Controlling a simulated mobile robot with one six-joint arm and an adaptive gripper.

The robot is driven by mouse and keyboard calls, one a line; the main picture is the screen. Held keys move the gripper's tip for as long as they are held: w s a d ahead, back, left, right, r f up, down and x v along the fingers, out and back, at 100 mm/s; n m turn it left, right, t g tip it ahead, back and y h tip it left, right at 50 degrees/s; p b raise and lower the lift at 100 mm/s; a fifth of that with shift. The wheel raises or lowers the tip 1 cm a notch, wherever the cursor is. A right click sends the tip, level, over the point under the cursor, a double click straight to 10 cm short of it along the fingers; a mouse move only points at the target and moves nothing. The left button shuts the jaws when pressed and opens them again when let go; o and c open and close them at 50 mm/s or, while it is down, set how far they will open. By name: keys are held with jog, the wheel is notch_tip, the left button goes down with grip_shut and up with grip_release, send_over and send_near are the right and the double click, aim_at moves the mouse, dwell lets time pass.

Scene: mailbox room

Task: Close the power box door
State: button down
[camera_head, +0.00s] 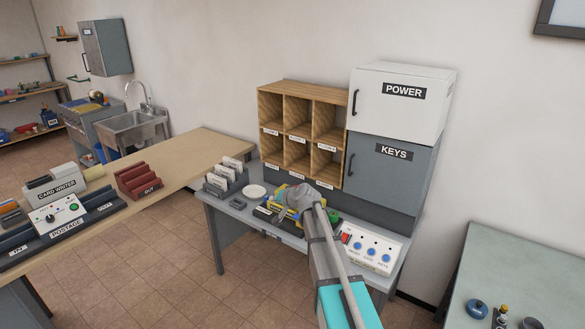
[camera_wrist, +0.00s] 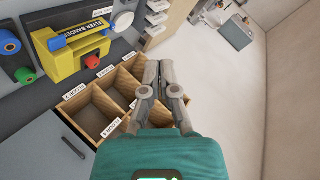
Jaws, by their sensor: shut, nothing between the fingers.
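The white power box (camera_head: 401,104) stands on top of the grey keys box at the back right in the head view. Its door, with a POWER label and a dark handle (camera_head: 355,102) at the left edge, looks flush with the box front. My gripper (camera_head: 296,196) is low over the grey desk, in front of the pigeonholes and below and left of the power box, apart from it. In the wrist view my gripper (camera_wrist: 161,68) has its fingers together with nothing between them. The power box does not show clearly in the wrist view.
The grey keys box (camera_head: 388,175) is below the power box. Wooden pigeonholes (camera_head: 300,86) stand left of it. A yellow flyer bander (camera_wrist: 75,60) and a panel with blue buttons (camera_head: 371,251) are on the desk. A green-grey table (camera_head: 530,265) is at right.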

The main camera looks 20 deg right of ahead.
jog(key=s+f+n+g+h+b, duration=0.1)
jog(key=s+f+g, duration=0.4)
jog(key=s, duration=1.1)
jog(key=s+a+f+n+g+h+b, duration=0.1)
jog(key=s+f+n+g+h, duration=0.3)
jog(key=s, duration=1.3)
notch_tip(320, 180, down, 3)
jog(key=shift+s+g, duration=0.3)
jog(key=shift+g, duration=0.5)
jog(key=shift+s, duration=0.1)
